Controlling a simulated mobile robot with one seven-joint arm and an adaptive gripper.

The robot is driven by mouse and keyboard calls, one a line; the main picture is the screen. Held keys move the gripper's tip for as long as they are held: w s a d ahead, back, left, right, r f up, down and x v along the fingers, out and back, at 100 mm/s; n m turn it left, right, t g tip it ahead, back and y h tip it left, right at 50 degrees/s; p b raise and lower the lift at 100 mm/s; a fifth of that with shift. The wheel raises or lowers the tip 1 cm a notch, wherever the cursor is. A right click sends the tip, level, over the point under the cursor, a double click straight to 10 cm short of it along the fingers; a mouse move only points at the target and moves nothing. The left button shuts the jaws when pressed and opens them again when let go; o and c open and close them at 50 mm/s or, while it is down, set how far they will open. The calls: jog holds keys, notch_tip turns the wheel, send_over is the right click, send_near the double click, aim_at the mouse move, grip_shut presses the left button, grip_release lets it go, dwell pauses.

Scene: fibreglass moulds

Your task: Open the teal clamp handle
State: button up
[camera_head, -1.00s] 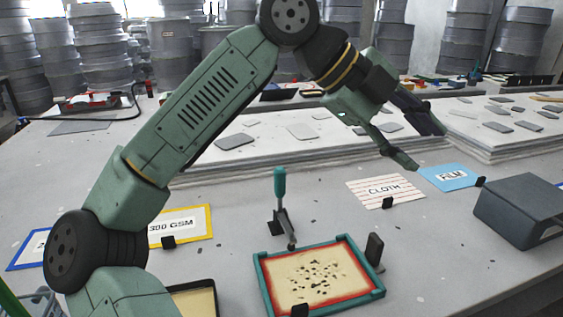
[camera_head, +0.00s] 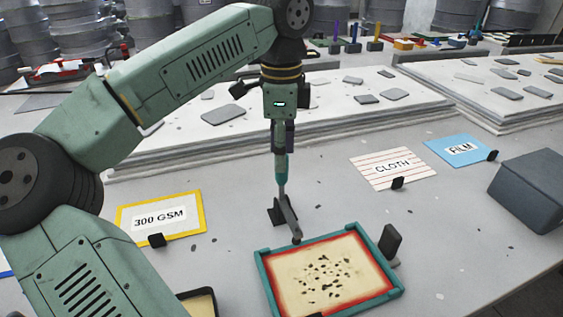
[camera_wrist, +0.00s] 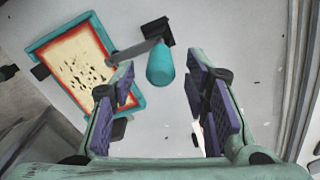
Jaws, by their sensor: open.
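The teal clamp handle (camera_head: 281,168) stands upright on a dark metal clamp (camera_head: 284,212) behind the teal-edged frame. My gripper (camera_head: 281,140) points down over the handle and overlaps its upper part in the head view. In the wrist view my gripper (camera_wrist: 160,95) is open, with a purple-padded finger on either side. The handle (camera_wrist: 160,66) shows between and just beyond the fingers, apart from both pads. The clamp's arm reaches to the edge of the teal frame (camera_wrist: 52,93).
The teal frame (camera_head: 262,280) with a red-bordered, speckled panel lies in front of the clamp. A 300 GSM card (camera_head: 160,216) is left; CLOTH (camera_head: 393,168) and FILM (camera_head: 460,150) cards are right. A dark grey box (camera_head: 535,185) stands far right. White slabs (camera_head: 330,105) lie behind.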

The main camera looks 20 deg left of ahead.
aim_at(282, 180)
jog(key=shift+f, duration=2)
jog(key=shift+c, duration=0.3)
grip_shut()
